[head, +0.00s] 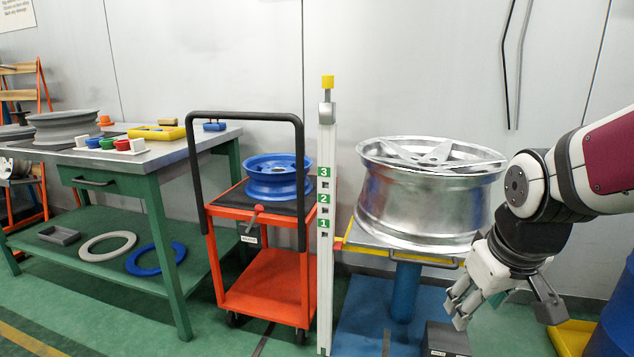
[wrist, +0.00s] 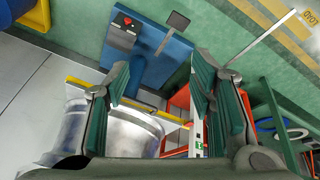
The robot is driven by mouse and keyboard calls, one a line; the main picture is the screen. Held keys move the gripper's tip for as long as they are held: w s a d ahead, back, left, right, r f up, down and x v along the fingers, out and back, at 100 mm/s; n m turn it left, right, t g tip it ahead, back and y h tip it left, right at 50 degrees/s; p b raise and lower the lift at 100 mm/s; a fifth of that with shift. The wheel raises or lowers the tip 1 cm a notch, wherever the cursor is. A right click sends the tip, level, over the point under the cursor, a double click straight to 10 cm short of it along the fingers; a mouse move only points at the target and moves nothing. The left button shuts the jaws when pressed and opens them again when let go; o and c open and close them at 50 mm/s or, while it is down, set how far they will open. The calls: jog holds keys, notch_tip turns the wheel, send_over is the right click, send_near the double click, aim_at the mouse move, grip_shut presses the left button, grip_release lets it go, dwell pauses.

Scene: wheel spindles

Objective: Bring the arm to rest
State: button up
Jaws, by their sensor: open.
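My gripper (head: 465,303) is at the right in the head view, low in front of the silver wheel, with its fingers apart and nothing between them. In the wrist view my gripper (wrist: 165,105) shows two green-padded fingers spread wide. My arm comes in from the right edge. The silver wheel (head: 425,205) lies flat on a stand with a yellow-edged top and blue column (head: 405,290). The silver wheel also shows in the wrist view (wrist: 85,135), at lower left behind a finger.
A white numbered post (head: 326,220) stands left of the silver wheel. An orange cart (head: 262,285) carries a blue wheel (head: 278,178). A green workbench (head: 165,160) with a grey wheel (head: 65,127) is at left. A blue drum (head: 615,320) and yellow bin (head: 572,338) are at lower right.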

jog(key=s+a+r+m+g, duration=0.1)
jog(key=s+a+g, duration=0.1)
jog(key=s, duration=1)
jog(key=s+a+r+m+g, duration=0.1)
jog(key=s+a+m+g, duration=0.15)
jog(key=s, duration=0.95)
notch_tip(320, 180, up, 40)
jog(key=n+t+p, duration=0.1)
jog(key=t+p, duration=0.3)
jog(key=p, duration=3.4)
jog(key=shift+s+a+y, duration=0.15)
jog(key=shift+a+y, duration=0.05)
jog(key=shift+y, duration=0.2)
jog(key=shift+t, duration=0.25)
